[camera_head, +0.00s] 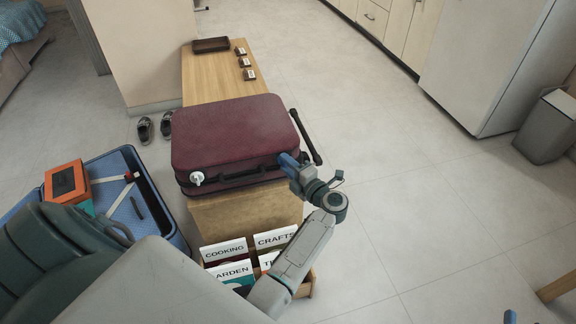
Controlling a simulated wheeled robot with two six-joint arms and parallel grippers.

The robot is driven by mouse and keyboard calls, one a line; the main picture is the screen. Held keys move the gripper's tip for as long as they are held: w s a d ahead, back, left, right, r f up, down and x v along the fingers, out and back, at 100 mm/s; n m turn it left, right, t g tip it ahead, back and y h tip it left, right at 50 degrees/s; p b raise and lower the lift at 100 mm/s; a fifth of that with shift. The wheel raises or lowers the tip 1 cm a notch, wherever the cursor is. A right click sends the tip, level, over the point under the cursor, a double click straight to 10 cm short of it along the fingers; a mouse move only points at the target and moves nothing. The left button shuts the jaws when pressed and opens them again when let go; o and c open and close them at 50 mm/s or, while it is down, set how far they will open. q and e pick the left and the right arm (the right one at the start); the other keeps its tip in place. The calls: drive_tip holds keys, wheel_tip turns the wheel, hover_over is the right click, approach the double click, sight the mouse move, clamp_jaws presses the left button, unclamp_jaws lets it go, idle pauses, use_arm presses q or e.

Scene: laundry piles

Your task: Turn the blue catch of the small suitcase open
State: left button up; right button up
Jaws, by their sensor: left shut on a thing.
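The small maroon suitcase (235,135) lies flat and closed on a wooden bench, its dark handle (250,176) on the near side. A white catch (196,178) sits left of the handle. My left gripper (287,161) is at the right end of the same near side, its blue fingers shut at the suitcase edge. The fingers cover the spot there, so the blue catch between them is hidden and its angle cannot be told. A small blue tip (510,316) at the bottom right edge looks like part of my right gripper; its jaws are cut off.
An open blue suitcase (165,212) with an orange box (67,183) is on the left. Labelled dividers (224,251) stand in a box below the bench's near end. A dark tray (211,44) and small tagged items (245,62) lie on the bench (205,80).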

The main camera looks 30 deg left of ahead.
idle(0.3)
use_arm(q)
drive_tip(key=o, duration=1)
